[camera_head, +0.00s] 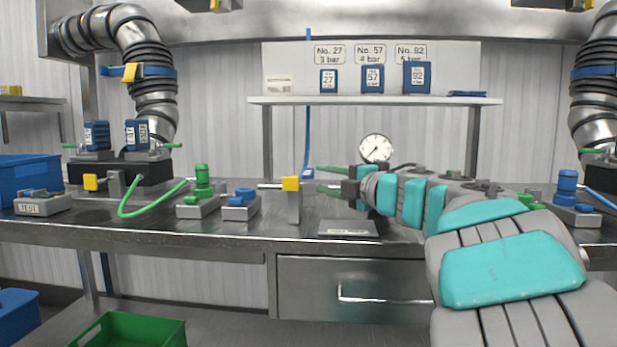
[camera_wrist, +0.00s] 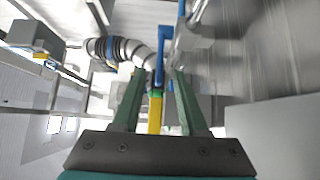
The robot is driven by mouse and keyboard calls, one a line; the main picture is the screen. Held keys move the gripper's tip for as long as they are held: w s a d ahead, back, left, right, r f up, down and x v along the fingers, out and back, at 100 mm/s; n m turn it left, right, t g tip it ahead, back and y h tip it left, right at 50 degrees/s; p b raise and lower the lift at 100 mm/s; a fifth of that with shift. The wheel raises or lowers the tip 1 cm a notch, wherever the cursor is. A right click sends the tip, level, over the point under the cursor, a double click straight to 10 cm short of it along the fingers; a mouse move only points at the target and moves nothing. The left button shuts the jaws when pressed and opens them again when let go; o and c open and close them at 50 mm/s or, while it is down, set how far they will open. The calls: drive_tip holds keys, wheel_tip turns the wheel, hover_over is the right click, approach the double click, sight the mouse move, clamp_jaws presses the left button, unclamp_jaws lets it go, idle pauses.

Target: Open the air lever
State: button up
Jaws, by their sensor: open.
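The air lever shows as a yellow block (camera_head: 290,184) with a thin metal bar on a grey post (camera_head: 294,208), at the middle of the bench. A blue air hose (camera_head: 307,140) hangs down just to its right. My gripper (camera_head: 320,179) reaches in from the right, its two green fingers open and pointing left toward the yellow block. In the wrist view the yellow part (camera_wrist: 155,115) and the blue hose (camera_wrist: 161,62) line up between the fingers (camera_wrist: 158,75). I cannot tell whether the fingers touch anything.
A round gauge (camera_head: 376,148) stands behind my gripper. A shelf (camera_head: 375,101) above carries several blue packs. Green and blue fittings (camera_head: 203,185) sit on grey blocks to the left, with a green hose (camera_head: 150,208). A drawer (camera_head: 345,288) is shut below the bench top.

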sight(307, 173)
drive_tip(key=x, duration=0.6)
drive_tip(key=shift+w+a, duration=0.15)
drive_tip(key=shift+a, duration=0.05)
clamp_jaws()
idle(1.2)
